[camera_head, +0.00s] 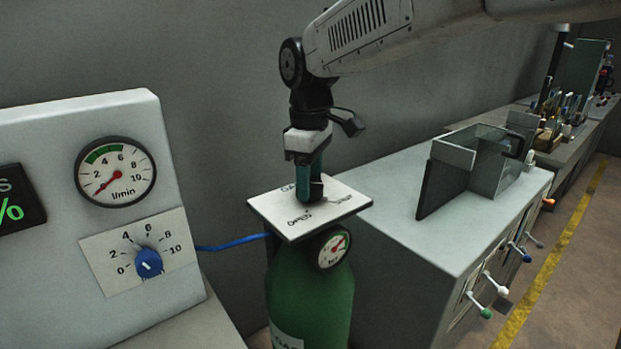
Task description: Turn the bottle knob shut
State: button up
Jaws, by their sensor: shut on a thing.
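The green gas bottle (309,296) stands upright at the centre bottom of the head view. A white plate (343,197) with printed lettering, "OPEN" readable on it, sits on its top. My gripper (310,190) points straight down over the middle of the plate and is shut on the bottle knob. The knob is mostly hidden by the fingers, so its turned angle cannot be told. A round pressure gauge (331,248) with a red needle sits on the bottle just below the plate.
At left stands a grey panel (180,290) with a flow gauge (115,171) and a blue dial (148,262). A blue hose (232,243) runs from it to the bottle.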

aim_at(316, 187)
jog(key=shift+w+r, duration=0.1)
jog(key=o, duration=1)
jog(key=shift+d, duration=0.1)
jog(key=shift+c, duration=0.2)
notch_tip(316, 187, up, 8)
jog(key=shift+f, duration=0.1)
jog(key=f, duration=0.1)
jog(key=s+f+m, duration=0.1)
jog(key=f+m, duration=0.1)
jog(key=shift+s+d, duration=0.3)
jog(key=shift+d, duration=0.1)
jog(key=s+d, duration=0.1)
jog(key=s+d+f+m, duration=0.1)
jog(key=shift+s+d+f+g, duration=0.1)
jog(key=shift+s+d+g, duration=0.15)
jog(key=shift+d+g, duration=0.05)
jog(key=s+d+f+m+t, duration=0.1)
jog(key=s+d+f+m, duration=0.2)
jog(key=s+d, duration=0.6)
jog(key=s+d+f+m+t, duration=0.1)
jog(key=s+d+f+m, duration=0.3)
jog(key=s+d+m, duration=0.3)
jog(key=s+d, duration=0.3)
jog(key=s, duration=0.4)
jog(key=shift+s+d, duration=0.2)
jog(key=shift+d, duration=0.05)
